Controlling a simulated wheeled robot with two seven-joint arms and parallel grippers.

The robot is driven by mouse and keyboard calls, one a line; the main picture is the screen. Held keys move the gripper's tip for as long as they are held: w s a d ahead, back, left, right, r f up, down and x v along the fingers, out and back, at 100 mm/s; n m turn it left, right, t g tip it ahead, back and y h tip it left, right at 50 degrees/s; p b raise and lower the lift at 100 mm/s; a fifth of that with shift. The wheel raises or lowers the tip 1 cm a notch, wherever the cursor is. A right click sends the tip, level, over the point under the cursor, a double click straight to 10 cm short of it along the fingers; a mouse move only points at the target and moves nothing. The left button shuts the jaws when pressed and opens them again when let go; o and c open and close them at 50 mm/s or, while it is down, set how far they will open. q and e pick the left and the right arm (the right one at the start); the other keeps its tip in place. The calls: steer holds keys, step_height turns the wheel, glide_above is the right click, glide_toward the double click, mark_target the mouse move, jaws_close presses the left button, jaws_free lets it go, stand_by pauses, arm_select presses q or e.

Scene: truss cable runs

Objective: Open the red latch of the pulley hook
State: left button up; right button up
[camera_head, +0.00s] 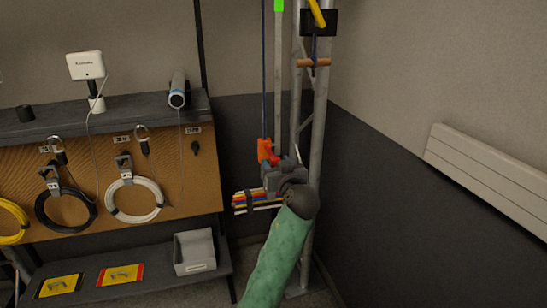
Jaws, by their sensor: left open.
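The pulley hook shows as a small orange-red body (264,148) hanging on a dark blue rope (263,70) beside the metal truss. A brighter red part, which looks like the latch (273,160), is at its lower right; whether it is open or shut is too small to tell. My left gripper (271,168) is open, right at the underside of the red part. I cannot tell if it touches, and the gripper hides what lies behind it. My right gripper is not in view.
The truss (320,120) stands close on the right. A pegboard (180,165) with coiled cables and a grey bin (194,252) are at the left. A radiator (490,165) is on the right wall.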

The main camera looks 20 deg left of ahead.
mark_target(273, 156)
arm_select(q)
steer(key=shift+p+x, duration=0.35)
steer(key=shift+x, duration=1.5)
steer(key=shift+c, duration=0.4)
jaws_close()
